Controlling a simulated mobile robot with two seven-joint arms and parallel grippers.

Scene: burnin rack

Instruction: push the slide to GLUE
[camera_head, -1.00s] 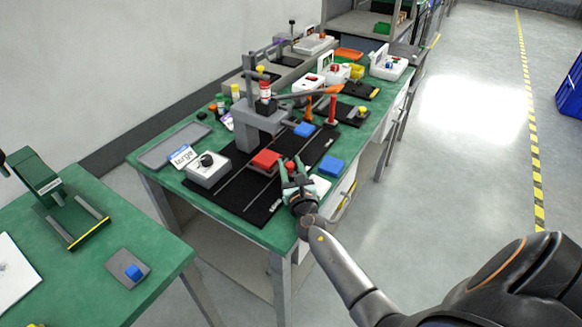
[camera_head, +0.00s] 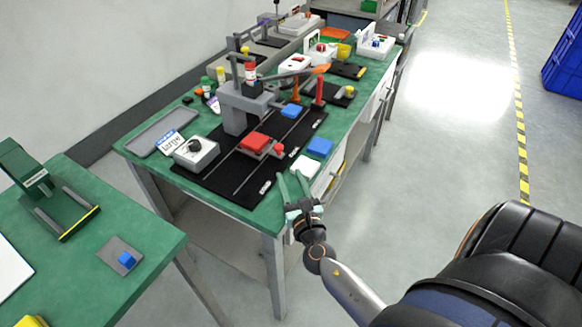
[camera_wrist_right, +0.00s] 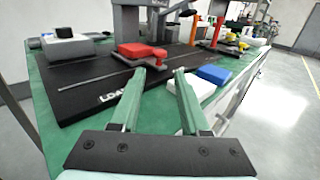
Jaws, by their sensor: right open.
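The slide's red block (camera_head: 254,140) with its red knob (camera_head: 279,149) sits on the black base (camera_head: 236,186) of the press station. The red block also shows in the right wrist view (camera_wrist_right: 141,50), beyond my fingertips. A white label, partly readable as "LOA", lies at the base's near end; I cannot read a GLUE label. The grey press (camera_head: 243,105) stands behind the block. My right gripper (camera_head: 292,178) is open and empty, in front of the slide at the table's near right edge, apart from the knob. My left gripper is not in view.
A blue block (camera_head: 319,147) and a white block (camera_head: 305,166) lie right of the base, close to my right gripper. Open floor lies right.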

